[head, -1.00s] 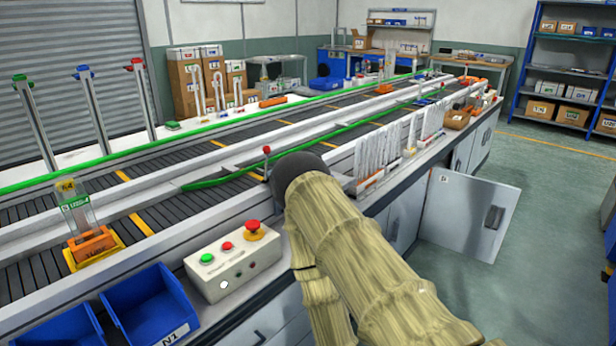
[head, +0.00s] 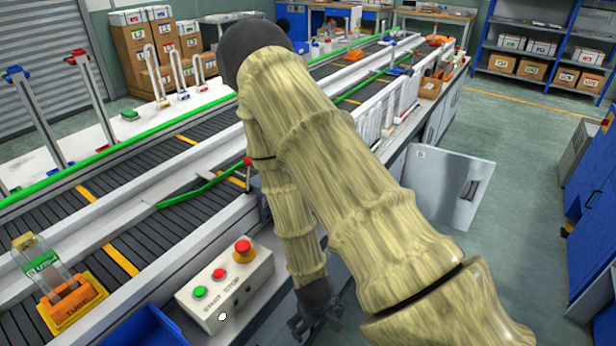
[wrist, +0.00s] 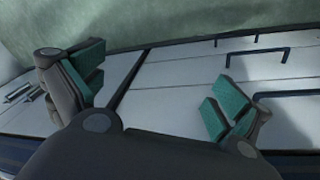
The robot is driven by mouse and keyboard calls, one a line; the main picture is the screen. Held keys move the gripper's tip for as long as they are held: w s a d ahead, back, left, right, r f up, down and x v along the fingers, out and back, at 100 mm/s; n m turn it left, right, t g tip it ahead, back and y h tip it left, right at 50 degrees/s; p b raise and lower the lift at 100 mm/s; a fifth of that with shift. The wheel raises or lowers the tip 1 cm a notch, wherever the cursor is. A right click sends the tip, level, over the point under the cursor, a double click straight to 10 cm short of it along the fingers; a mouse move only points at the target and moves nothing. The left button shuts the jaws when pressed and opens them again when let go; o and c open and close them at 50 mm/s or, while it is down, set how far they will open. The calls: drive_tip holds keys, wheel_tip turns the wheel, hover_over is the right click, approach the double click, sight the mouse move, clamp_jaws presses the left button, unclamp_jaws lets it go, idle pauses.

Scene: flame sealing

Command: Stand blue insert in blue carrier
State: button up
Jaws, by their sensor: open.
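My gripper (head: 315,318) hangs low at the front side of the conveyor bench, right of the button box, in the head view. In the wrist view my gripper (wrist: 157,92) has its green-padded fingers wide apart, with nothing between them. I cannot pick out the blue insert or the blue carrier for certain. Small blue items (head: 396,70) show far down the line, too small to tell apart. My arm hides part of the conveyor's middle.
An orange carrier (head: 74,303) holding a clear, green-labelled piece stands on the near conveyor. A button box (head: 224,290) and blue bin (head: 150,330) sit at the front edge. A cabinet door (head: 447,184) stands open. White cabinet fronts with dark handles (wrist: 258,54) fill the wrist view.

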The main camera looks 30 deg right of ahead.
drive_tip(key=w+d+r+m+t+p, duration=0.15)
drive_tip(key=w+d+r, duration=0.25)
drive_tip(key=w+r, duration=0.55)
drive_tip(key=w+d+r+h+p, duration=0.1)
drive_tip(key=w+d+r+p, duration=0.25)
drive_tip(key=r, duration=1.05)
drive_tip(key=w+d+r+m+t+p, duration=0.15)
drive_tip(key=w+d+r, duration=0.25)
drive_tip(key=w+r, duration=0.55)
drive_tip(key=shift+s+d+f+g+p, duration=0.1)
drive_tip(key=shift+d+f+g+p, duration=0.15)
drive_tip(key=shift+f, duration=0.35)
drive_tip(key=shift+s+d+f+g+p, duration=0.1)
drive_tip(key=shift+f+p, duration=0.25)
drive_tip(key=shift+f, duration=0.2)
drive_tip(key=shift+a+p+x, duration=0.2)
drive_tip(key=shift+p+x, duration=0.75)
drive_tip(key=shift+x, duration=1.75)
drive_tip(key=c, duration=1.2)
drive_tip(key=shift+r, duration=0.15)
drive_tip(key=shift+c, duration=0.2)
